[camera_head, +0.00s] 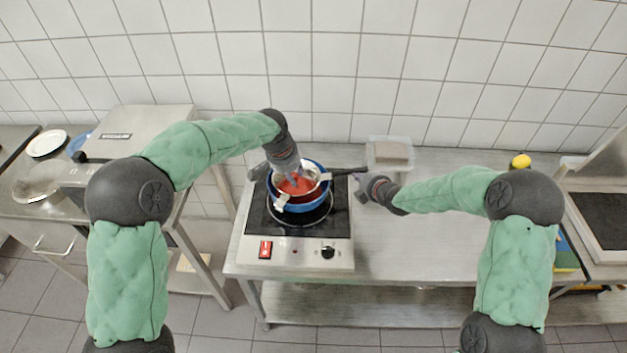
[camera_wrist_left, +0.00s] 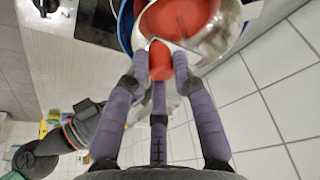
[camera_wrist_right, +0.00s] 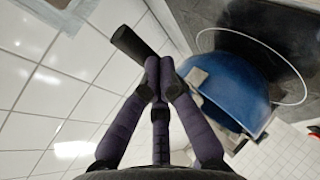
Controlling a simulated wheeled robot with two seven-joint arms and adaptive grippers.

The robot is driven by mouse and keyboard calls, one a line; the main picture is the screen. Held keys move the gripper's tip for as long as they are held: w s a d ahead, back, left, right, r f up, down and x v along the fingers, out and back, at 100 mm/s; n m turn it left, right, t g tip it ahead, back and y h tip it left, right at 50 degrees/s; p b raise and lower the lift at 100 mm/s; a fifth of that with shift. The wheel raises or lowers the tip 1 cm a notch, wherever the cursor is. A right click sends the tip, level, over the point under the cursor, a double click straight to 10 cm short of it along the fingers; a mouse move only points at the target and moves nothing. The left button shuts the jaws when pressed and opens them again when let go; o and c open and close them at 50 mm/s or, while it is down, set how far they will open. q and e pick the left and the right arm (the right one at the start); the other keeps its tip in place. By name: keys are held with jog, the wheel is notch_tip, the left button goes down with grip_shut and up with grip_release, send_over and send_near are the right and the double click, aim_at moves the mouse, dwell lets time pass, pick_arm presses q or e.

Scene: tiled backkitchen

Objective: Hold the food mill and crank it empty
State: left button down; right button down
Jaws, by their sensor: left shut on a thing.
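The food mill is a steel bowl (camera_head: 317,173) with red food in it, set in a blue pot (camera_head: 325,192) on the hob. It also shows in the left wrist view (camera_wrist_left: 228,32). My left gripper (camera_head: 290,178) is over the bowl, its fingers shut around the red crank knob (camera_wrist_left: 160,60). The mill's black handle (camera_head: 347,171) points right, and its end shows in the right wrist view (camera_wrist_right: 130,42). My right gripper (camera_wrist_right: 162,78) is at this handle, fingers close together and seemingly closed around it. The crank's lower part is mostly hidden.
The hob (camera_head: 262,228) stands at the left end of the steel table (camera_head: 425,235). A clear container (camera_head: 390,153) stands behind my right gripper. A yellow object (camera_head: 520,160) lies farther right. The table's middle is clear, and a tiled wall is close behind.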

pick_arm(q)
jog(key=shift+a, duration=0.15)
jog(key=a, duration=0.1)
jog(key=w+a, duration=0.1)
jog(key=shift+a, duration=0.4)
dwell(0.4)
jog(key=shift+w+a, duration=1)
jog(key=shift+w, duration=0.1)
jog(key=c, duration=1)
grip_release()
jog(key=shift+o, duration=0.2)
notch_tip(320, 180, up, 8)
